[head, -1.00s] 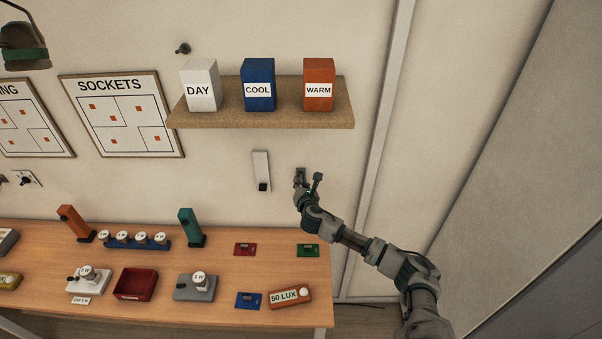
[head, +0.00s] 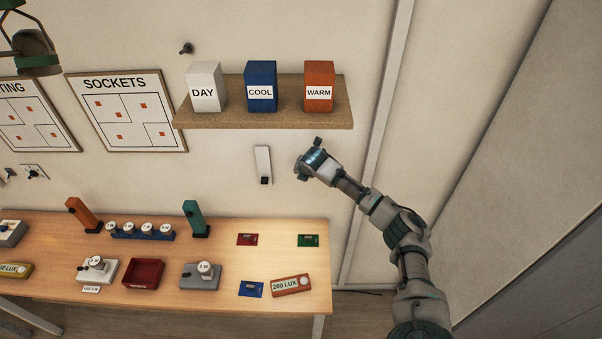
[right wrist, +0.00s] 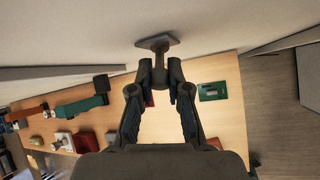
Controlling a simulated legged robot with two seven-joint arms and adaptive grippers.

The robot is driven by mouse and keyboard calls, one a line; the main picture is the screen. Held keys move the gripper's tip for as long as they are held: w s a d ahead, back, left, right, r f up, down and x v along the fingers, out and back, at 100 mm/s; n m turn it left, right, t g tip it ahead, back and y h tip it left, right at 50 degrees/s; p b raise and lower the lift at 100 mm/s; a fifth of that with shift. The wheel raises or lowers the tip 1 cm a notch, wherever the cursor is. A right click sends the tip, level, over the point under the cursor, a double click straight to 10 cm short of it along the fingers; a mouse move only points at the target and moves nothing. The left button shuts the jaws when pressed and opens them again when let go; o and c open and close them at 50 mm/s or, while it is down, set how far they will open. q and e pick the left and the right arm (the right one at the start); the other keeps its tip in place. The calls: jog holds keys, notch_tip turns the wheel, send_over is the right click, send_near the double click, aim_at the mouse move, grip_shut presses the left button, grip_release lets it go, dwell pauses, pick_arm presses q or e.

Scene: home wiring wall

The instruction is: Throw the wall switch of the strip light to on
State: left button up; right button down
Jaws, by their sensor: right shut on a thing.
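The wall switch (right wrist: 157,44) shows in the right wrist view as a dark plate on the wall with a stem standing out from it. My right gripper (right wrist: 160,78) has its fingertips closed in on both sides of that stem, just off the plate. In the head view my right gripper (head: 302,170) is at the wall, right of a narrow white upright fitting (head: 263,163), and hides the switch. Which light is the strip light I cannot tell. My left gripper's jaws do not show.
A shelf (head: 265,121) with DAY, COOL and WARM boxes is above and left of my right gripper. The wooden table (head: 215,242) below holds lamp parts, coloured cards and an orange meter (head: 290,286) reading 200 LUX. A wall post (head: 376,130) is to the right.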

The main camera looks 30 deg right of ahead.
jog(key=shift+d, duration=0.1)
dwell(0.3)
jog(key=c, duration=1.1)
grip_release()
jog(key=shift+w+g, duration=0.15)
jog(key=shift+g, duration=0.15)
jog(key=shift+w+d+f, duration=0.1)
jog(key=shift+d+f, duration=0.05)
jog(key=shift+r, duration=0.2)
jog(key=v, duration=1.1)
jog(key=shift+s+d+r, duration=0.1)
jog(key=shift+s+d, duration=0.05)
jog(key=shift+s, duration=0.15)
